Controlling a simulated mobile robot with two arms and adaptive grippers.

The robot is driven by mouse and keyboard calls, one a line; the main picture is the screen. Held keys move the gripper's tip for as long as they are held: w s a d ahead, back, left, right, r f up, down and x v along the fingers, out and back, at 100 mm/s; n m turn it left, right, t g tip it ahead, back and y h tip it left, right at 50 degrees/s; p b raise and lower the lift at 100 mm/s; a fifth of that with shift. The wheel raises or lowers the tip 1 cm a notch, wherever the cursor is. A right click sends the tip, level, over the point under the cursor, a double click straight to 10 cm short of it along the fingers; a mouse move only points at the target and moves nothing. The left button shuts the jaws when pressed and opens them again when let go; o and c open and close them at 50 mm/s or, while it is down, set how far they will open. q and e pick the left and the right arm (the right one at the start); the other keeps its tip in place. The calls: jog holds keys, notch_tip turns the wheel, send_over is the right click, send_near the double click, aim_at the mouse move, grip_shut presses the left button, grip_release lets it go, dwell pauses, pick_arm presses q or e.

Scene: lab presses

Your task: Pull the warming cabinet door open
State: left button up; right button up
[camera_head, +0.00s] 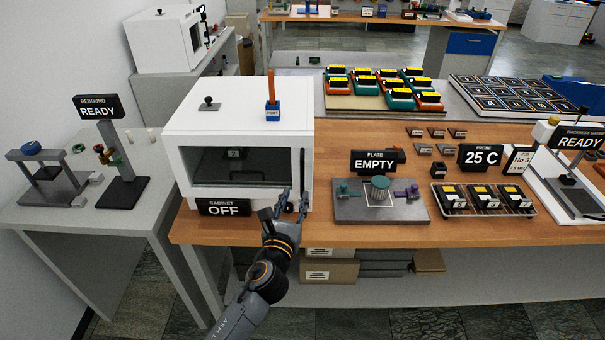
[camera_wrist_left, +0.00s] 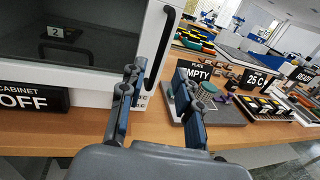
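The white warming cabinet (camera_head: 238,120) stands on the wooden bench, and its dark-windowed door (camera_head: 230,166) looks closed. A black vertical handle (camera_head: 302,168) is on the door's right side; it also shows in the left wrist view (camera_wrist_left: 163,45). My left gripper (camera_head: 289,202) is in front of the cabinet's lower right corner, near the handle's lower end. In the left wrist view its two fingers (camera_wrist_left: 158,85) are spread apart with nothing between them, and the handle rises beyond them. I cannot tell whether a finger touches it. My right gripper is not in view.
A "CABINET OFF" sign (camera_head: 223,207) stands at the cabinet's lower front. A grey plate fixture (camera_head: 352,210) and its "PLATE EMPTY" sign (camera_head: 375,162) are to the right. A blue block with an orange rod (camera_head: 272,108) is on the cabinet top. The floor before the bench looks clear.

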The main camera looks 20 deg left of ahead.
aim_at(302, 178)
pick_arm(q)
jog(key=w, duration=0.9)
jog(key=shift+a, duration=0.35)
grip_shut()
